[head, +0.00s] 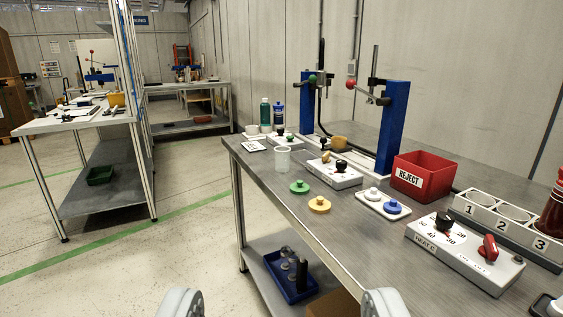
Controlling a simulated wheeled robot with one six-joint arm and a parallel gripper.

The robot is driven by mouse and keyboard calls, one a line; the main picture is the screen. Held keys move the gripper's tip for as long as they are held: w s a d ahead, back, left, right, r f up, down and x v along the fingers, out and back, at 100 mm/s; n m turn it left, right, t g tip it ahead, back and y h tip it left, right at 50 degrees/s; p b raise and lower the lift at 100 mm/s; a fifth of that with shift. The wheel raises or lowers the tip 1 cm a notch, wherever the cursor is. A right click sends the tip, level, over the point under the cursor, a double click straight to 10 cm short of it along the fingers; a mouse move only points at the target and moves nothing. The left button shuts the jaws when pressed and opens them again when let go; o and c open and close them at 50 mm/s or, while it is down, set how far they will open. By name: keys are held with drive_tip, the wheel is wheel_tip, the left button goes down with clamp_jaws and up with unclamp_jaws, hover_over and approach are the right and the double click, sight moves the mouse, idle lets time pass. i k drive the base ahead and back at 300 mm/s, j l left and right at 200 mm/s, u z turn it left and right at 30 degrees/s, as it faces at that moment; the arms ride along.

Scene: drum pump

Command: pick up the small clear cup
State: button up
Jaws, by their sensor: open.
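The small clear cup (283,159) stands upright on the grey metal workbench (290,205), near its far left edge. It looks see-through and empty. My gripper (281,303) shows as two grey fingertips at the bottom of the head view, set wide apart with nothing between them. It is in front of the bench's near side, well short of the cup. Nothing hides the cup from this view.
Bottles (265,115) stand behind. A red REJECT bin (424,176) and heater box (464,252) are farther right. Open floor lies left.

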sight(283, 154)
drive_tip(key=i+j+z, duration=0.1)
drive_tip(key=i, duration=0.35)
drive_tip(key=i+j, duration=0.25)
drive_tip(key=i, duration=0.2)
drive_tip(key=i+j+z, duration=0.15)
drive_tip(key=i, duration=0.35)
drive_tip(key=j, duration=0.1)
